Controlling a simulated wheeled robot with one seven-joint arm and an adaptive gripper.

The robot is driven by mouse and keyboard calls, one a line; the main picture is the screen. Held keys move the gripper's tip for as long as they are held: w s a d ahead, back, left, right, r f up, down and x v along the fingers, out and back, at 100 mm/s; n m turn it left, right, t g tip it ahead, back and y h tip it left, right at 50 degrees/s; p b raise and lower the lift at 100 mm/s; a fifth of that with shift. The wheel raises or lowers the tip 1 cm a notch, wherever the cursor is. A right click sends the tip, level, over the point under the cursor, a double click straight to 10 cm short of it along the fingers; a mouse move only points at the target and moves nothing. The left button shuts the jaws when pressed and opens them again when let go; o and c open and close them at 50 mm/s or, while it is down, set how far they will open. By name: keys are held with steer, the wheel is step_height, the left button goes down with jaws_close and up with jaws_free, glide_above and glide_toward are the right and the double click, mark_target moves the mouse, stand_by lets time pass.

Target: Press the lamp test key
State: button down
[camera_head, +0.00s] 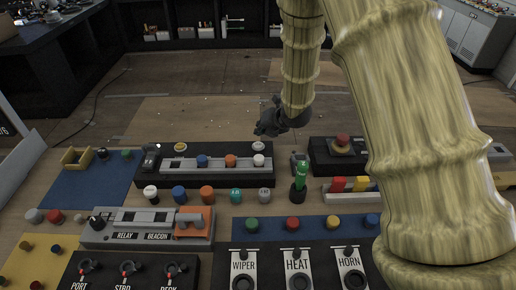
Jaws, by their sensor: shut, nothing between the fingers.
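My gripper (264,131) is shut and empty. It shows small and dark at the end of my arm, at or above the far right end of a black panel (150,181). The panel carries a pale strip with a blue cap (202,161), an orange cap (231,161) and a white cap (258,160). A yellow round button (180,147) and a pale round button (258,146) sit behind the strip. The pale button is just below my gripper in the picture; I cannot tell whether they touch. No lamp test label is readable, so I cannot tell which key it is.
Loose caps stand before the panel, including a teal one (236,196). A green-handled tool (300,180) stands upright at right, near a red mushroom button (342,141). A RELAY/BEACON box (140,240) and WIPER, HEAT and HORN switches (297,262) lie nearer. My arm hides the right side.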

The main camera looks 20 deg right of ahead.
mark_target(261, 143)
steer(key=shift+w+f+b, duration=0.1)
steer(key=shift+f+b, duration=0.3)
steer(key=shift+f, duration=0.55)
steer(key=shift+s+f+b, duration=0.2)
steer(key=shift+f+b, duration=0.15)
steer(key=shift+b, duration=0.1)
steer(key=shift+w, duration=0.1)
steer(key=shift+f, duration=0.1)
steer(key=shift+f, duration=0.15)
steer(key=shift+f+b, duration=0.25)
steer(key=shift+b, duration=0.2)
